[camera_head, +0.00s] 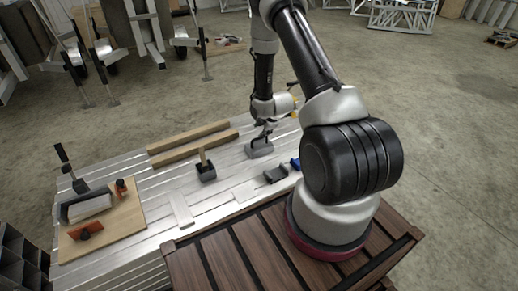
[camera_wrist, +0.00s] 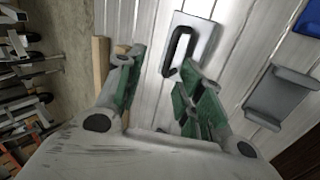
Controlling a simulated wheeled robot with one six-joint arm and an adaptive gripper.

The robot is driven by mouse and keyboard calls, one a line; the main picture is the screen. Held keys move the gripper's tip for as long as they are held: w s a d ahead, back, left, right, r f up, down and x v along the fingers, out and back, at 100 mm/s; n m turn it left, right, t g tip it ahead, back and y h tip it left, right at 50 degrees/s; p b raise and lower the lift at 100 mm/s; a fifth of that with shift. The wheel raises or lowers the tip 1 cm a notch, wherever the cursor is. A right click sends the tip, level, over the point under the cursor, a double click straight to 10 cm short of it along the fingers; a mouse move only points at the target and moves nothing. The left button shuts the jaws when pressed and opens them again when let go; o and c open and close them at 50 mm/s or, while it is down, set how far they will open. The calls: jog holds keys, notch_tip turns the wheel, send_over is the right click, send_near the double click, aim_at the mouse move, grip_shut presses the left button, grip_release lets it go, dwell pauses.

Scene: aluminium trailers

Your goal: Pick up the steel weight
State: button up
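The steel weight looks to be the grey block with a black loop handle in the wrist view (camera_wrist: 205,32). It lies on the ribbed aluminium surface (camera_head: 225,192). In the head view, the block (camera_head: 261,150) sits just below my gripper (camera_head: 265,131). My gripper (camera_wrist: 155,82) also shows in the wrist view, its green-padded fingers spread with nothing between them. The right finger overlaps the near end of the handle in that view; I cannot tell whether they touch.
A grey channel-shaped piece (camera_wrist: 281,94) and a blue object (camera_wrist: 310,18) lie to the right. A black box with a wooden handle (camera_head: 206,172), wooden beams (camera_head: 190,148) and a board with tools (camera_head: 130,222) are on the surface. Clear metal lies between them.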

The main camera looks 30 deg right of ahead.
send_over(260, 146)
notch_tip(260, 146, down, 8)
jog(key=shift+a+r, duration=0.1)
jog(key=shift+w+f, duration=0.35)
jog(key=shift+f, duration=0.1)
grip_shut()
jog(key=shift+w+r, duration=0.1)
